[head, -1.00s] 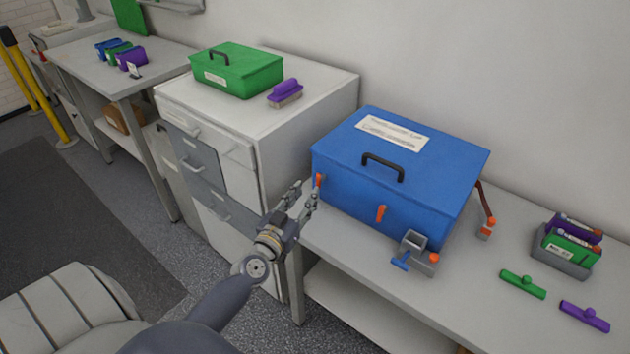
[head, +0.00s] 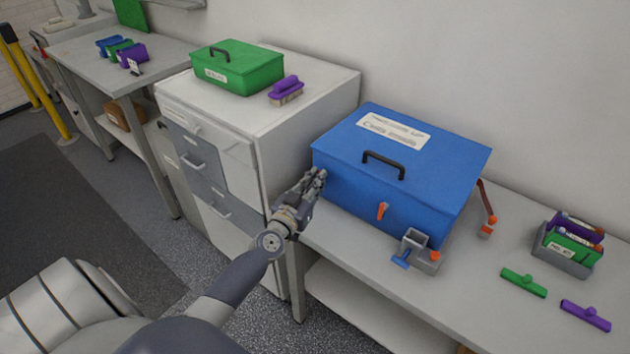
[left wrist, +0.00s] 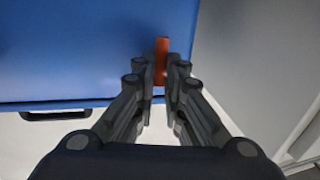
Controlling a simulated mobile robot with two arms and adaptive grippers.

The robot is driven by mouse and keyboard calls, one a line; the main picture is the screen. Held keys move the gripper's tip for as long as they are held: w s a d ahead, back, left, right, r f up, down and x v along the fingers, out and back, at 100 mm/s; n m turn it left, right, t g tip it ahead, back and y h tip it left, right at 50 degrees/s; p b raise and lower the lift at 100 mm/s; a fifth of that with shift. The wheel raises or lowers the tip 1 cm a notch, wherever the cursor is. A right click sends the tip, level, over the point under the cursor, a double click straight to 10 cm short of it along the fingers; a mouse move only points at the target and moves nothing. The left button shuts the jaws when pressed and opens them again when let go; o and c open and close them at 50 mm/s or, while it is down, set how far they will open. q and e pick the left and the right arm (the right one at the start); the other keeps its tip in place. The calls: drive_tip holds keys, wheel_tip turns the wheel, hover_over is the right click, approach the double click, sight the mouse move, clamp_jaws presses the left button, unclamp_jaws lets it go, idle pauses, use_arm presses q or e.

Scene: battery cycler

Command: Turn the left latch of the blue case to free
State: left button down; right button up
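The blue case (head: 390,165) stands closed on the bench, with a black handle on its lid. Its left latch is hidden behind my left gripper (head: 318,176) in the head view. In the left wrist view this orange latch (left wrist: 161,58) stands upright on the blue front near its edge. The fingers of my left gripper (left wrist: 158,75) lie close against both sides of it and look shut on it. Another orange latch (head: 382,211) is on the front of the case, pointing down. My right gripper is not in view.
A grey holder (head: 418,248) with a blue lever stands before the case. A grey box of packs (head: 565,250) and green and purple handled pieces lie to the right. A drawer cabinet (head: 290,125) stands close to the left of the case.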

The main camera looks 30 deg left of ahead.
use_arm(q)
drive_tip(key=shift+a+f+n+g+h+p, duration=0.15)
drive_tip(key=shift+a+n+g+h+p, duration=0.3)
drive_tip(key=shift+n, duration=2.15)
drive_tip(key=shift+a+f+n+g+h+p, duration=0.15)
drive_tip(key=shift+n+h+p, duration=0.45)
drive_tip(key=shift+n, duration=2)
drive_tip(key=shift+a+f+n+g+h+p, duration=0.15)
drive_tip(key=shift+a+n+g+h+p, duration=0.35)
drive_tip(key=shift+n, duration=2.1)
drive_tip(key=shift+d+h, duration=0.25)
drive_tip(key=c, duration=1.7)
unclamp_jaws()
drive_tip(key=shift+o, duration=0.2)
